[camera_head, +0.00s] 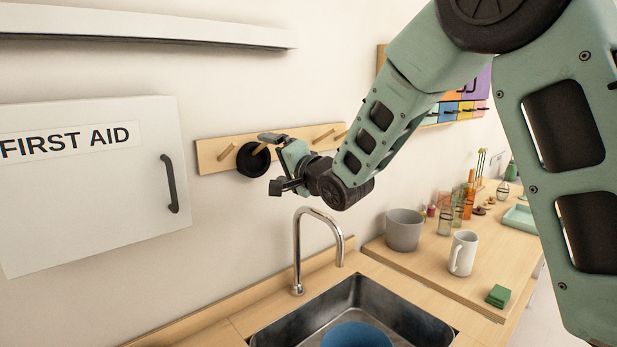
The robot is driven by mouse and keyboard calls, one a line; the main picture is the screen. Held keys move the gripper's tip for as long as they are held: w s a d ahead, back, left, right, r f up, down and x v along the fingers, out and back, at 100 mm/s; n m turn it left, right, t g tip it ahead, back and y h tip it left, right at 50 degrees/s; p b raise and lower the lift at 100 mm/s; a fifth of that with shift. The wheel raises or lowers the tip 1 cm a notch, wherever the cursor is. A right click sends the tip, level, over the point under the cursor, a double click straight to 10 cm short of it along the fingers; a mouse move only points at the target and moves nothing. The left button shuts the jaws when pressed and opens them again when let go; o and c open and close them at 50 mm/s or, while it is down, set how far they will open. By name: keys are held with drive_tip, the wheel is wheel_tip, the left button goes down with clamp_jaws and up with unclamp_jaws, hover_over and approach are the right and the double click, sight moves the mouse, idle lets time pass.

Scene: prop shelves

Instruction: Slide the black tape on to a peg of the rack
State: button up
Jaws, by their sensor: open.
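The wooden peg rack (212,158) is fixed to the wall, right of the first aid cabinet, with short wooden pegs sticking out. The black tape (252,168) is a dark ring against the rack, around a peg (260,148) left of the rack's middle, and hangs from it. My gripper (273,163) is open just right of the tape, one finger above and one below. The fingers look empty and apart from the tape, though the small gap is hard to judge. My gripper and wrist hide part of the rack behind them.
The first aid cabinet (85,205) juts out at the left. A tall faucet (298,250) rises below my gripper beside the sink (400,308), which holds a blue bowl (357,335). A grey bucket (404,232), a white mug (463,255) and glasses stand on the right counter.

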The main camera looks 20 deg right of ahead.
drive_tip(key=b+v, duration=0.4)
drive_tip(key=v, duration=1)
drive_tip(key=shift+s, duration=0.3)
drive_tip(key=s+a+f+n+g+h, duration=0.1)
drive_tip(key=s+a+f+n+g, duration=0.3)
drive_tip(key=f, duration=0.3)
drive_tip(key=s+a+f+n+g+h, duration=0.1)
drive_tip(key=s+a+f+n+g, duration=0.25)
drive_tip(key=f, duration=0.25)
drive_tip(key=s+a+f+n+g+h, duration=0.1)
drive_tip(key=s+f+n+g, duration=0.3)
drive_tip(key=s, duration=0.6)
drive_tip(key=s+a+f+n+g+h, duration=0.2)
drive_tip(key=s+f+n+g, duration=0.2)
drive_tip(key=s, duration=0.7)
drive_tip(key=shift+n+g, duration=0.85)
drive_tip(key=shift+n, duration=0.2)
